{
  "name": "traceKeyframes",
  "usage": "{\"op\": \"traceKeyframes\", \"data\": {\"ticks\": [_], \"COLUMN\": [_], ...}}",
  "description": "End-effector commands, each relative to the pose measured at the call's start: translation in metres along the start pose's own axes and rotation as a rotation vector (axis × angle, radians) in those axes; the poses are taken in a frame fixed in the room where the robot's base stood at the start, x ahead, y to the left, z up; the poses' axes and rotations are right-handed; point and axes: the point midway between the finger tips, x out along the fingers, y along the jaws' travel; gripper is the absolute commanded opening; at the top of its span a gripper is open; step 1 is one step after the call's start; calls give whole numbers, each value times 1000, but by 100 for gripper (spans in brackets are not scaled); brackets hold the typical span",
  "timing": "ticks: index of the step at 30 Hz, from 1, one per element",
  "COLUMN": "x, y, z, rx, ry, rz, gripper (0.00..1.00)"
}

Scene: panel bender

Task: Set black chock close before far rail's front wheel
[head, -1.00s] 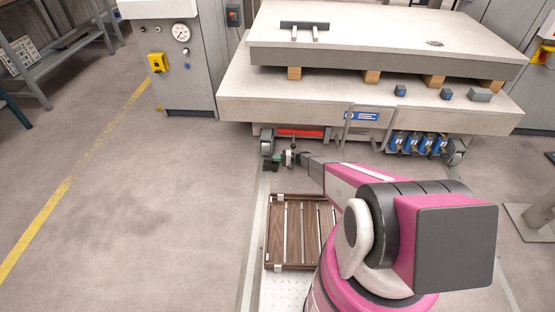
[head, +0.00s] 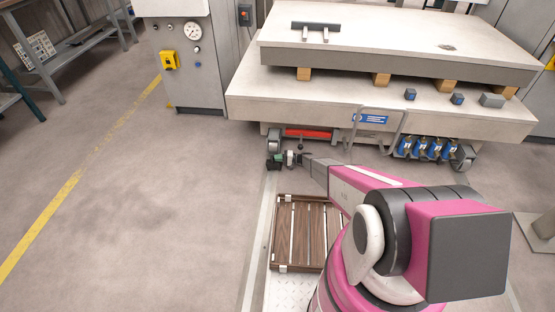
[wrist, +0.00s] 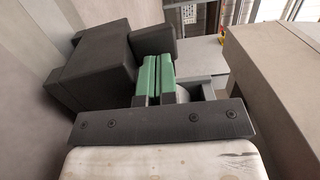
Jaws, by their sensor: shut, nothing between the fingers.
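The black chock (head: 272,163) sits on the floor just in front of the cart's left front wheel (head: 274,141). Any gap between chock and wheel is too small to judge. In the wrist view the chock (wrist: 95,65) is a dark stepped block at the upper left. My gripper (head: 283,159) is low beside the chock, on its right. In the wrist view its green-padded fingers (wrist: 160,76) are together with nothing between them, close beside the chock. I cannot tell whether they touch it.
The cart (head: 290,105) bears a thick plate on wooden blocks (head: 381,79). Its right wheel (head: 463,157) stands beyond several blue units (head: 422,147). A wooden slatted pallet (head: 301,235) lies beneath my arm. A tube handle (head: 376,128) sticks out from the cart. Floor at left is clear.

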Motion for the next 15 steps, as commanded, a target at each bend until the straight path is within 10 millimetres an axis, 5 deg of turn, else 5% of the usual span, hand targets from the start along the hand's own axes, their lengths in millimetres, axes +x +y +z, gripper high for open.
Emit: {"op": "traceKeyframes", "data": {"ticks": [15], "x": [-93], "y": [-1], "z": [-7], "rx": [0], "ry": [1], "rz": [-2], "gripper": [0]}}
